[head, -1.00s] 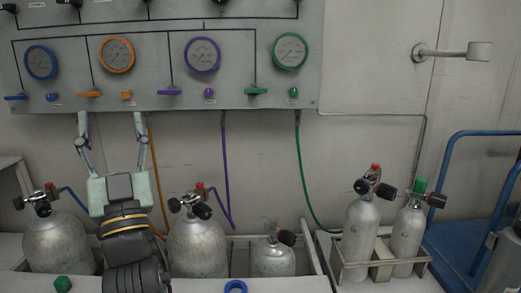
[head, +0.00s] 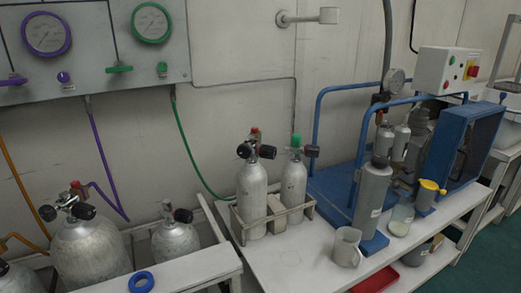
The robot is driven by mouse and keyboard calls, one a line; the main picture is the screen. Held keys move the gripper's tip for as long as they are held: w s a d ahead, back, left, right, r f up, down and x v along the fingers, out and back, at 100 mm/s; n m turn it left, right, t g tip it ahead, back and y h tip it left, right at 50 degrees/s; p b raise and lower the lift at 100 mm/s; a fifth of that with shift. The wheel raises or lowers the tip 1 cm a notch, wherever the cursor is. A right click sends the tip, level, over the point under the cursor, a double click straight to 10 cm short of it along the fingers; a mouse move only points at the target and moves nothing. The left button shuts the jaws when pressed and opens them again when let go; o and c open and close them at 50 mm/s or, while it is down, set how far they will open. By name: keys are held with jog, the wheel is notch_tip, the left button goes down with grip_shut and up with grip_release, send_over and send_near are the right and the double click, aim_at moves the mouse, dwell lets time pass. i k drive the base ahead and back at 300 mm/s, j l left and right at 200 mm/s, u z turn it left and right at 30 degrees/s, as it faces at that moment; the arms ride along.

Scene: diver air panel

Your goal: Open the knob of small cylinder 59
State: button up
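Two slim grey cylinders stand upright in a metal rack (head: 278,220) on the white bench. The left one (head: 253,200) has a valve with black knobs and a red cap. The right one (head: 293,190) has a green top and a dark knob on its right side. A short grey cylinder (head: 175,240) with a black knob stands further left, beside a large cylinder (head: 90,250). No number 59 is readable on any of them, so I cannot tell which is meant. My gripper is not in view.
A gauge panel (head: 100,75) hangs at upper left, with purple and green hoses below it. A blue-framed compressor (head: 465,145), a grey filter column (head: 372,195) and a metal jug (head: 346,247) stand to the right. A blue ring (head: 141,282) lies at the front. Bench in front of the rack is clear.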

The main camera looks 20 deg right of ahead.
aim_at(266, 151)
jog(key=l+z, duration=0.1)
jog(key=z, duration=0.3)
jog(key=k+l+z, duration=0.1)
jog(key=z, duration=0.3)
jog(key=l+z, duration=0.2)
jog(key=z, duration=0.2)
jog(key=l+z, duration=0.15)
jog(key=z, duration=0.25)
